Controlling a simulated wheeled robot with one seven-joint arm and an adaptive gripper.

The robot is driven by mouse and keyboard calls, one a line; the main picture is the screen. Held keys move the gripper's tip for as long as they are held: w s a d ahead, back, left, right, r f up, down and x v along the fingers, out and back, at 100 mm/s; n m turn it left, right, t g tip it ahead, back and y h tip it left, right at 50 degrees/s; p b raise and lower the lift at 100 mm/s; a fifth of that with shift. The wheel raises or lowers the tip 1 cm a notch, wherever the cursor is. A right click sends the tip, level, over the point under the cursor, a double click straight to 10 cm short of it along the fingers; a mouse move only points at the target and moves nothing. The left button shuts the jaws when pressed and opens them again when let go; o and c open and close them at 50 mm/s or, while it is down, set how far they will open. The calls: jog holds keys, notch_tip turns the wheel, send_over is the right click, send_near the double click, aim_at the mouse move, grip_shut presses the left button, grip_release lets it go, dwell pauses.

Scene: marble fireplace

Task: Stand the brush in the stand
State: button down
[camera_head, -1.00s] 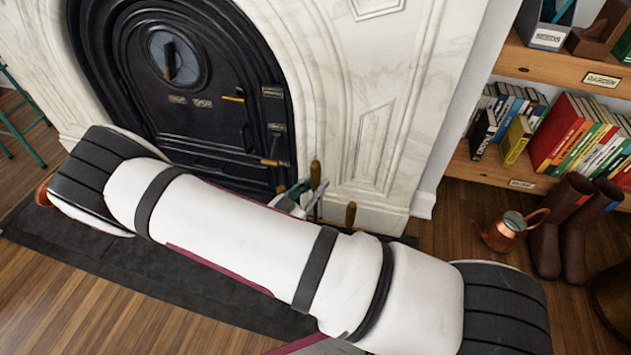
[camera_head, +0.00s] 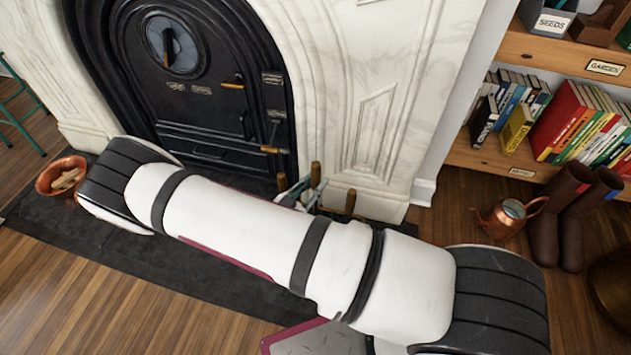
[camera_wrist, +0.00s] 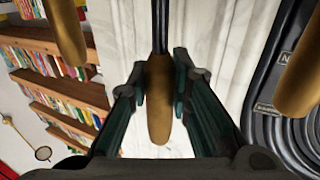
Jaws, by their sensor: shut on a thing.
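My gripper (camera_wrist: 160,78) has its two dark green fingers on either side of a wooden handle on a black shaft, apparently the brush (camera_wrist: 159,110). In the head view my gripper (camera_head: 303,194) shows just behind my arm, close to the fireplace front, with the handle rising between the fingers. The brush's bristle end is not visible. Two other wooden handles flank it in the wrist view, one at left (camera_wrist: 66,30) and one at right (camera_wrist: 303,75). In the head view my arm hides the stand and the lower parts of these tools.
The marble fireplace (camera_head: 385,120) with its black iron door (camera_head: 210,110) stands directly behind the gripper. A copper bowl (camera_head: 48,180) sits on the dark hearth at left. At right are a copper watering can (camera_head: 503,219), brown boots (camera_head: 560,215) and bookshelves (camera_head: 520,155).

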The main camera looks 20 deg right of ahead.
jog(key=c, duration=1.4)
grip_release()
jog(key=shift+a, duration=0.1)
jog(key=v, duration=1.2)
jog(key=shift+s, duration=0.1)
